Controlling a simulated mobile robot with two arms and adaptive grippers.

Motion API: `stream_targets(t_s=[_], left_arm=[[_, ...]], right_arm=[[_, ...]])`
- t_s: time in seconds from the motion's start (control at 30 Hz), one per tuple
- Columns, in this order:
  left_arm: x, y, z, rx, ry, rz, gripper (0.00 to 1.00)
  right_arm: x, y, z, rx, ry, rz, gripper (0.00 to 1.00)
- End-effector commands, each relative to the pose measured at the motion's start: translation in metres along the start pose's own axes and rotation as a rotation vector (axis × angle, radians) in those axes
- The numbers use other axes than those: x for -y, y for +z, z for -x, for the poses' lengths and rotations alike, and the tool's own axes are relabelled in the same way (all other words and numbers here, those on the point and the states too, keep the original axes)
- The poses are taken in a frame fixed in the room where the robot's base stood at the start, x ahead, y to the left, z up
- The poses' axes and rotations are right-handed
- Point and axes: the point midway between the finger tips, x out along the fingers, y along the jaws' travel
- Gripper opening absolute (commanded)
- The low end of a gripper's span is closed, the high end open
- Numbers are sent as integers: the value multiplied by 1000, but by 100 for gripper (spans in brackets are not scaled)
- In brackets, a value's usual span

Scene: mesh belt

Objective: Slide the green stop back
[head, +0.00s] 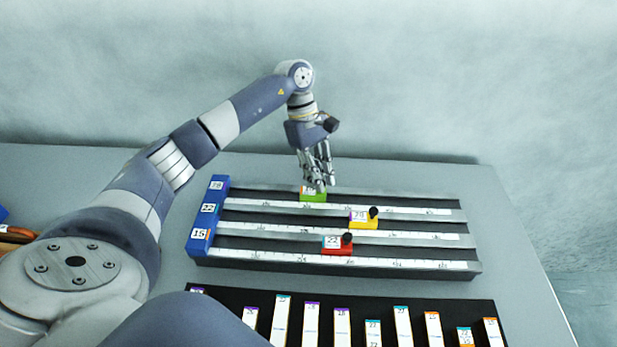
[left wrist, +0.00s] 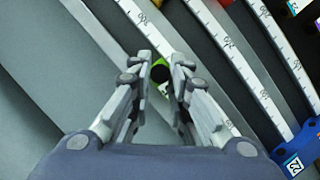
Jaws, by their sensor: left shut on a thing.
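The green stop (head: 313,197) sits on the rearmost rail of the ruled rail unit (head: 470,265), left of the rail's middle. My left gripper (head: 318,185) reaches down over it from behind, with its fingers shut on the stop's dark knob. In the left wrist view the fingertips (left wrist: 160,76) close around the knob, and a bit of the green stop (left wrist: 159,62) shows between them. The fingers hide most of the knob. My right gripper is in neither view.
A yellow stop (head: 364,223) sits on the middle rail and a red stop (head: 337,248) on the front rail, both with black knobs. A blue end block (head: 198,240) closes the rails at the left. A black tray with several white upright strips lies in front.

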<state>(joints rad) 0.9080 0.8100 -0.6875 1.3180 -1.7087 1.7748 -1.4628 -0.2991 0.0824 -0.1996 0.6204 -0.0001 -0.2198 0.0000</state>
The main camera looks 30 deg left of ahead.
Motion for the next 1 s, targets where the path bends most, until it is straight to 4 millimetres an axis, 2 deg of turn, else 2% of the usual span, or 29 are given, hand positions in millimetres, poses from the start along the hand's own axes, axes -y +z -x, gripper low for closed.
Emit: stream_targets(t_s=[0.03,0.2,0.37,0.6,0.63,0.7,0.73,1.0], left_arm=[[-18,20,-9,20,21,-26,0],[-42,44,-16,22,21,-23,0],[-49,52,-16,19,20,-22,0],[-48,51,-15,17,18,-20,0],[-48,50,-15,17,18,-19,19],[-48,50,-15,16,17,-19,35],[-48,50,-15,16,17,-18,38],[-47,48,-16,13,15,-15,38]], right_arm=[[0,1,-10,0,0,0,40],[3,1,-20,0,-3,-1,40],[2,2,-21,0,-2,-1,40],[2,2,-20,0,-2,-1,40],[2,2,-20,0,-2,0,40],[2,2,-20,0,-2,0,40],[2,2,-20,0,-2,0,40],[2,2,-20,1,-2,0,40]])
